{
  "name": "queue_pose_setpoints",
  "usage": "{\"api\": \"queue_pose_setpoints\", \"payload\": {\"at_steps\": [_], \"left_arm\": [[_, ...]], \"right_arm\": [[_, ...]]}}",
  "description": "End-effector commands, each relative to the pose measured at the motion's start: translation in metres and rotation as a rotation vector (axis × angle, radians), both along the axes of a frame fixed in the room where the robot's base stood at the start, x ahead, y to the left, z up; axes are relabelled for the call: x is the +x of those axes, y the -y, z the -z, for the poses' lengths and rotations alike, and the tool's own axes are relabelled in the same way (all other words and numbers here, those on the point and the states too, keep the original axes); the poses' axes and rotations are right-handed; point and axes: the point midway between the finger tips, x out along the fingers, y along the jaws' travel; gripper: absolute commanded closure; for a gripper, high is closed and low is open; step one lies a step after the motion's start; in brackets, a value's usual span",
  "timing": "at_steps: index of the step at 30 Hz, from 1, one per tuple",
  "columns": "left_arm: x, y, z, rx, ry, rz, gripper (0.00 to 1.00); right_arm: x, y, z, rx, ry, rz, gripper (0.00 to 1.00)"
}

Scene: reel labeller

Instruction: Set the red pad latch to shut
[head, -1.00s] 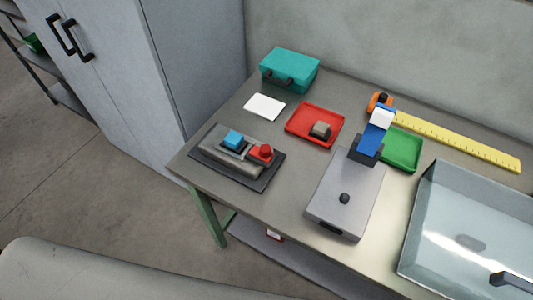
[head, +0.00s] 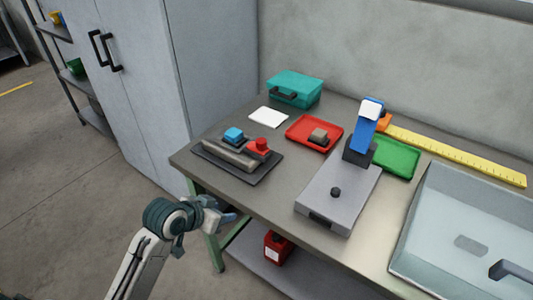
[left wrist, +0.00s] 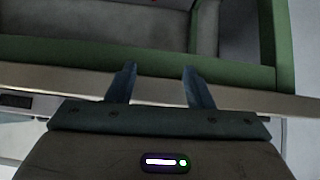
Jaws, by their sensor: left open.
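On a flat dark base (head: 262,175) at the table's left end lies a grey bar-shaped fixture (head: 228,154). A red pad (head: 258,147) stands at its right end and a blue pad (head: 233,135) near its middle. The latch's position cannot be told at this size. My left gripper (head: 232,217) is in front of the table's left edge, low and apart from the fixture. In the left wrist view its two fingers (left wrist: 160,85) are spread with nothing between them, facing the green table frame (left wrist: 225,73). My right gripper is out of view.
A grey device (head: 330,200) with a blue upright arm stands right of the fixture. Behind are a red tray (head: 300,138), a green tray (head: 395,160), a white card (head: 268,117) and a teal case (head: 295,88). A clear-lidded box (head: 455,225) fills the right.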

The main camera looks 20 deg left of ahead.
Motion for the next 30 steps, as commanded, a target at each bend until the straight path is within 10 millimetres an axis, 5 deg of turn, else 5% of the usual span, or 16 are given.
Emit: {"api": "queue_pose_setpoints", "payload": {"at_steps": [3, 18, 30], "left_arm": [[0.006, 0.009, -0.038, -0.006, 0.074, 0.062, 0.53], [0.088, 0.011, -0.157, -0.117, 0.34, 0.203, 0.53], [0.116, 0.028, -0.155, -0.132, 0.357, 0.211, 0.53]], "right_arm": [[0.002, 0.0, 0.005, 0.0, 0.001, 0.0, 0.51], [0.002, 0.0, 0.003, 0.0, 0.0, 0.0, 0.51], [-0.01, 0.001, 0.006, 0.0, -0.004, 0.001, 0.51]]}}
